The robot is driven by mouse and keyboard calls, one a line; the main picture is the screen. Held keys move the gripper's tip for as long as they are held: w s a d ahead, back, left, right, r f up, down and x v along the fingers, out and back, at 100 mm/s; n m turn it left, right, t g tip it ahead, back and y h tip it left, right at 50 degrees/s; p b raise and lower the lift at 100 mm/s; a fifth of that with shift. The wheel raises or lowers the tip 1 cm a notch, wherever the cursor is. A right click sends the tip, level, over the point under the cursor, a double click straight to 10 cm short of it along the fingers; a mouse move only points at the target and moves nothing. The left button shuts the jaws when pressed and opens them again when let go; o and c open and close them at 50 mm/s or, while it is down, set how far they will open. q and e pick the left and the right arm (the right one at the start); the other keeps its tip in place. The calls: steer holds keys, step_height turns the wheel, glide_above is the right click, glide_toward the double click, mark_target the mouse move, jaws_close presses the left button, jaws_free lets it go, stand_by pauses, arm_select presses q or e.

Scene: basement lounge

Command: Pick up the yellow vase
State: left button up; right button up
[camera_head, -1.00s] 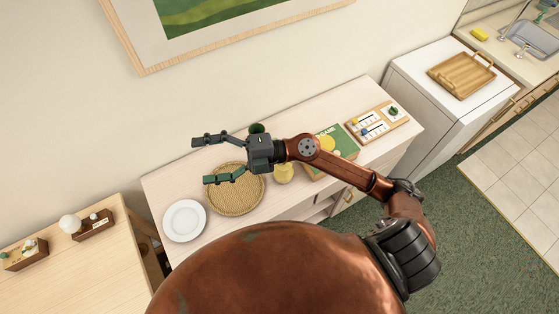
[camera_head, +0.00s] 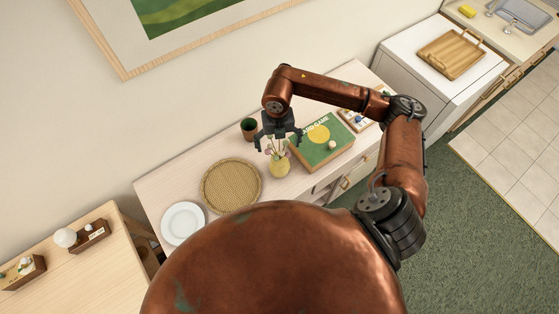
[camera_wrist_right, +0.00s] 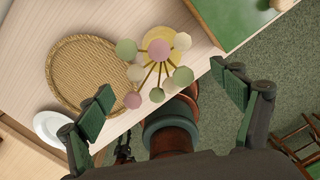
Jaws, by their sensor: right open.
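The yellow vase (camera_head: 280,167) stands upright on the light wooden cabinet, between the woven tray and the green game box. Round pink, green and cream flowers on stems rise from it. In the right wrist view the flowers (camera_wrist_right: 155,70) hide much of the vase (camera_wrist_right: 165,74). My right gripper (camera_head: 278,145) is open and empty, pointing down just above the vase, around or over its flowers. In the wrist view its fingers (camera_wrist_right: 166,105) are spread wide, with the flowers between and beyond them. My left gripper is not in view.
A round woven tray (camera_head: 231,186) and a white plate (camera_head: 182,223) lie left of the vase. The green game box (camera_head: 322,141) lies close on the right. A wall is behind the cabinet (camera_head: 163,193).

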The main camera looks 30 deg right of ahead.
mark_target(279, 147)
steer(key=shift+d+f+p, duration=0.15)
steer(key=shift+f+p, duration=0.15)
steer(key=shift+f, duration=0.9)
steer(key=shift+d+f+p, duration=0.15)
steer(key=shift+f+p, duration=0.1)
steer(key=shift+f, duration=0.9)
steer(key=shift+c, duration=0.5)
steer(key=c, duration=2.1)
steer(key=shift+c, duration=0.4)
steer(key=shift+r, duration=0.2)
